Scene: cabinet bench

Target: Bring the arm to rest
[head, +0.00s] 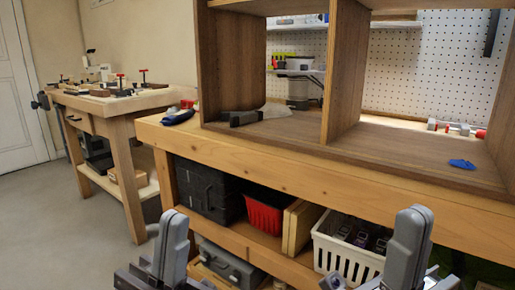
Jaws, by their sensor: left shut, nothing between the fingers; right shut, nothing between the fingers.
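My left gripper (174,222) shows at the bottom of the head view, left of centre. It is grey, points upward, and is shut with nothing in it. My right gripper (413,220) shows at the bottom right, also grey, pointing up, shut and empty. In the picture, both are in front of the wooden bench's lower part. The rest of both arms is cut off by the lower edge.
A wooden bench (262,158) carries an open cabinet (344,70). A dark tool (240,118) and a blue item (462,164) lie in it. Below stand a red bin (264,214) and a white basket (345,262). A second workbench (125,103) stands left; floor (50,215) there is clear.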

